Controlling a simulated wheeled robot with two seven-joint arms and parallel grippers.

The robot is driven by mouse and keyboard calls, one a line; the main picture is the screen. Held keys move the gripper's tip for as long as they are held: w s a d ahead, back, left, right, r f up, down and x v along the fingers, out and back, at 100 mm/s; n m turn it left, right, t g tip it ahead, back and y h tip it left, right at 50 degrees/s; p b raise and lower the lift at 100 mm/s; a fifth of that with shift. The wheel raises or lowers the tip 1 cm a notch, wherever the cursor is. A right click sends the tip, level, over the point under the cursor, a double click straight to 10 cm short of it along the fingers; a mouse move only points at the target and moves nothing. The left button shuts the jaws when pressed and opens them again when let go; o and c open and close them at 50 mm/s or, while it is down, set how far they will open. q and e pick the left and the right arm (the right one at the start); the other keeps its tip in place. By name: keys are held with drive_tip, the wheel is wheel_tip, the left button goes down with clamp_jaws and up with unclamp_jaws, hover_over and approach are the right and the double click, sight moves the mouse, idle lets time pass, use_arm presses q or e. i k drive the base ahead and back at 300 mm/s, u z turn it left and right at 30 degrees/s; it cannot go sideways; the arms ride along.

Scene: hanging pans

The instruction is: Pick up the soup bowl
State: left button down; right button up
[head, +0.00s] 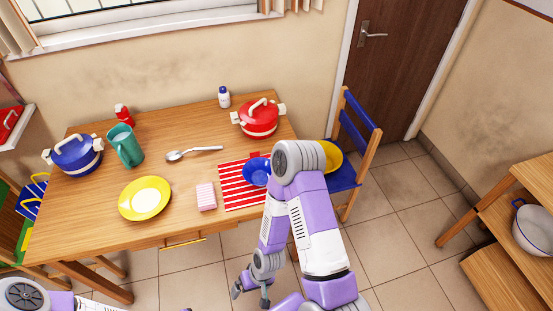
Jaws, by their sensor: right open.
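A blue bowl-shaped dish (254,173) sits on the red-and-white striped mat (240,199) at the table's right; my right arm hides its right side. A yellow dish (332,157) shows partly behind my arm, by the blue chair. A white bowl with a blue rim (536,232) is on the wooden shelf at far right. I cannot tell for certain which is the soup bowl. My right gripper (251,294) is open and empty, pointing down in front of the table, apart from all the dishes. Part of my left arm shows at the bottom left; its gripper is out of view.
The wooden table (100,205) holds a red pot (259,121), a blue pot (77,157), a teal mug (126,149), a spoon (195,152), a yellow plate (145,198) and a pink-striped block (206,197). A blue chair (358,130) stands right of it. Tiled floor (405,240) is clear towards the shelf.

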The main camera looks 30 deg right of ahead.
sight(257, 172)
drive_tip(key=z, duration=1)
drive_tip(key=k, duration=0.5)
drive_tip(key=z, duration=1.7)
drive_tip(key=i, duration=1.25)
drive_tip(key=u, duration=2.45)
